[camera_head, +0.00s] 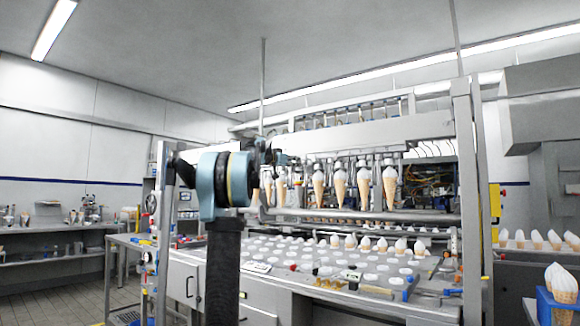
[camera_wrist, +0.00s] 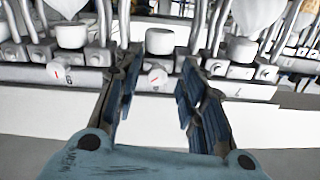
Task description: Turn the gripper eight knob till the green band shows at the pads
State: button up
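In the wrist view my gripper (camera_wrist: 158,78) is open, its two dark-blue padded fingers spread apart. A small round knob (camera_wrist: 157,75) with a red mark shows between the fingertips, on a pale bar. I cannot tell whether the fingers touch it. A similar red-marked knob (camera_wrist: 58,70) sits to the left, with a label like "6" beside it. White cylinders and cone tops show above the bar. No green band is visible. In the head view my gripper (camera_head: 270,158) is up at the machine's left end, partly hidden by my arm.
Several ice-cream cones (camera_head: 340,184) hang in a row from the machine, right of my gripper. Below is a worktop (camera_head: 300,268) with white discs, standing cones and small tools. A metal upright (camera_head: 468,200) stands at the right. Open floor (camera_head: 60,300) shows at the left.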

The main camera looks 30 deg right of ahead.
grip_shut()
jog(key=shift+n, duration=1.8)
grip_release()
jog(key=shift+w+a, duration=0.1)
jog(key=shift+w, duration=0.05)
